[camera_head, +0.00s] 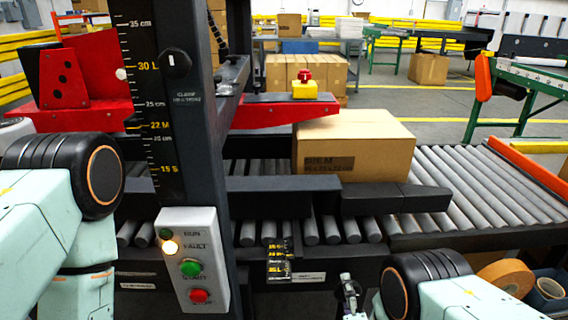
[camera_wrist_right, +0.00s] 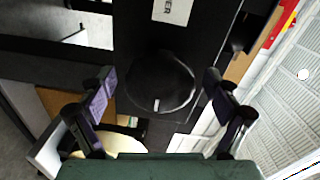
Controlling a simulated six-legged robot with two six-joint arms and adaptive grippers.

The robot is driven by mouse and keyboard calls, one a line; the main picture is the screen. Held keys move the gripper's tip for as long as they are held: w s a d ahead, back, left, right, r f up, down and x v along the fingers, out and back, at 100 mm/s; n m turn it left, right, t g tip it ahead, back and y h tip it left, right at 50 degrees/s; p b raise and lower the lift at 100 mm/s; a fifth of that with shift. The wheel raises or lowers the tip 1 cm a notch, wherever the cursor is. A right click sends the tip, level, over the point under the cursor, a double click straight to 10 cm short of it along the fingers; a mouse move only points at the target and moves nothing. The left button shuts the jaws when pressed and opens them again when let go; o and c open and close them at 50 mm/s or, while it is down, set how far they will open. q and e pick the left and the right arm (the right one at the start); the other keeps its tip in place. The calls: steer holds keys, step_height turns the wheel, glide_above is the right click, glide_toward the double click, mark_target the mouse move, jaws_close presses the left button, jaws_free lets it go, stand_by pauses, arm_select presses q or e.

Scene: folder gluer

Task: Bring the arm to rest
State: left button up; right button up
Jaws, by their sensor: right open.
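My right gripper (camera_head: 349,292) shows small at the bottom of the head view, below the conveyor's front edge. In the right wrist view my right gripper (camera_wrist_right: 162,97) is open, its two fingers spread wide. A round black knob (camera_wrist_right: 160,80) with a white mark shows between the fingers in that view. I cannot tell whether they touch it. My right arm (camera_head: 440,285) comes in at the lower right. My left arm (camera_head: 60,190) is folded at the left edge, and its gripper is out of view.
A control box (camera_head: 194,262) with a lit lamp, a green button and a red button hangs on the dark column (camera_head: 203,130). A cardboard box (camera_head: 355,148) sits on the roller conveyor (camera_head: 465,185). Tape rolls (camera_head: 507,277) lie at the lower right.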

steer(key=shift+w, duration=0.2)
steer(key=s, duration=1.2)
steer(key=w, duration=1.1)
steer(key=shift+w, duration=0.25)
steer(key=shift+w+f, duration=0.1)
steer(key=shift+w, duration=0.15)
steer(key=n+b, duration=0.1)
steer(key=n, duration=0.3)
steer(key=n+b, duration=0.2)
steer(key=n, duration=0.3)
steer(key=shift+d+f, duration=0.1)
steer(key=shift+f, duration=0.05)
steer(key=n+b, duration=0.2)
steer(key=n, duration=0.2)
steer(key=shift+n+h, duration=0.3)
steer(key=shift+n, duration=0.1)
steer(key=shift+d+n+b, duration=0.15)
steer(key=shift+n+b, duration=1)
steer(key=shift+n, duration=0.75)
